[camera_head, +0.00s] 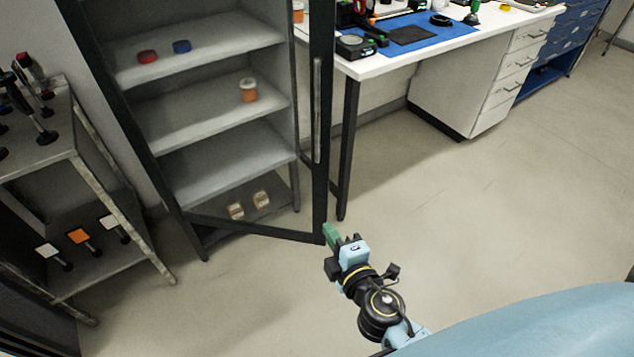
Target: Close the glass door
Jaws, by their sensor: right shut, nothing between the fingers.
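The glass door (321,150) belongs to the grey cabinet (291,110) at left. It stands ajar, its dark frame angled out from the cabinet, and the shelves show behind it. A long vertical handle (317,110) is on its right side. The bottom rail (262,229) runs down to the right, to the door's lower free corner. My right gripper (331,235) is shut and empty, its green fingertips beside that lower corner in the picture. I cannot tell whether they touch the frame. My left gripper is not in view.
A metal rack (45,155) with tools stands at left. A white bench (375,66) with a blue mat is at the back, its dark leg (347,150) right of the door. The shelves hold small containers, including an orange one (249,90). The floor (480,210) at right is clear.

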